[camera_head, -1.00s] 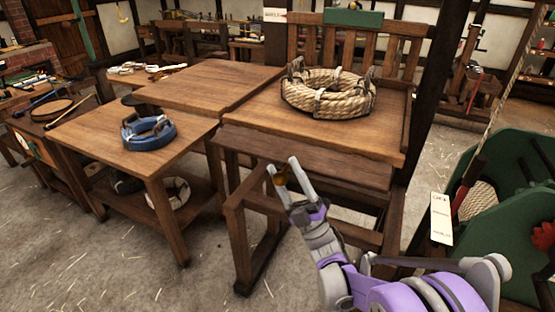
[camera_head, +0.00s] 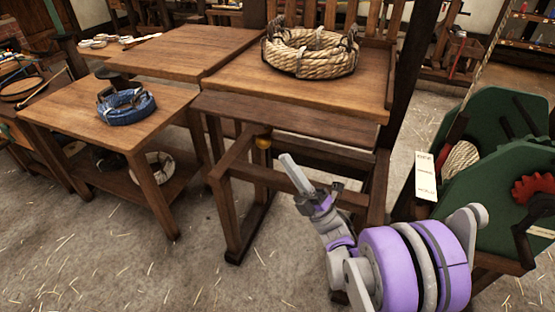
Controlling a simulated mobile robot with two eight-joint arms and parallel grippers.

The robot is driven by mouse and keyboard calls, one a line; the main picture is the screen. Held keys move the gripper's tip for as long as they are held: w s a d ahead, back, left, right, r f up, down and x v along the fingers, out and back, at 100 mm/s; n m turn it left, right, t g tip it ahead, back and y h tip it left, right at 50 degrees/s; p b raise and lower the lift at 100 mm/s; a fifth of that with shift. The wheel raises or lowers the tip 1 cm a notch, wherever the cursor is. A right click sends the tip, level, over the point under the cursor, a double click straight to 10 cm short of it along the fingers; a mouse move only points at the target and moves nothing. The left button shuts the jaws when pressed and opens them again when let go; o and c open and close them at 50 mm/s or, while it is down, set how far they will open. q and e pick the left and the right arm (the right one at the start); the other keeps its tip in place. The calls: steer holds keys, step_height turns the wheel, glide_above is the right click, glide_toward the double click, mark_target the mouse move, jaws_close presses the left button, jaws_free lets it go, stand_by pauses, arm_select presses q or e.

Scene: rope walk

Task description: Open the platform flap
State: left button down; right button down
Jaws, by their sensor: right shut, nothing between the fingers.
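The platform (camera_head: 300,83) is a wooden top bearing a coil of thick rope. A narrow brown board (camera_head: 285,118), which looks like the flap, runs along its front edge, just below the top. A small brass knob (camera_head: 263,142) shows under that board, by the frame. My right gripper (camera_head: 289,163) is shut and empty, in front of the platform frame, a little right of and below the knob. It appears apart from the knob and the board. My left gripper is not in view.
A lower table (camera_head: 85,105) with a blue coil (camera_head: 126,106) stands at the left. A green-sided winch (camera_head: 500,165) with a red gear and a hanging paper tag (camera_head: 425,178) stands close at the right. The straw-strewn floor in front is clear.

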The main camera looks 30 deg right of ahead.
mark_target(273, 124)
steer(key=s+d+f+n+g+b, duration=0.4)
steer(key=f+n, duration=0.4)
steer(key=n, duration=0.8)
steer(key=w+a+r+n+p, duration=0.1)
steer(key=w+a+r+p, duration=0.2)
steer(key=w+a+r, duration=0.3)
step_height(273, 124, up, 4)
steer(key=shift+a+f+g+y, duration=0.2)
steer(key=shift+f+g+y, duration=0.1)
steer(key=shift+g, duration=0.1)
steer(key=r+p, duration=0.1)
steer(key=m+h+p, duration=0.1)
steer(key=r+m+t, duration=0.1)
steer(key=shift+s+a+r+p, duration=0.3)
steer(key=shift+a+p, duration=0.1)
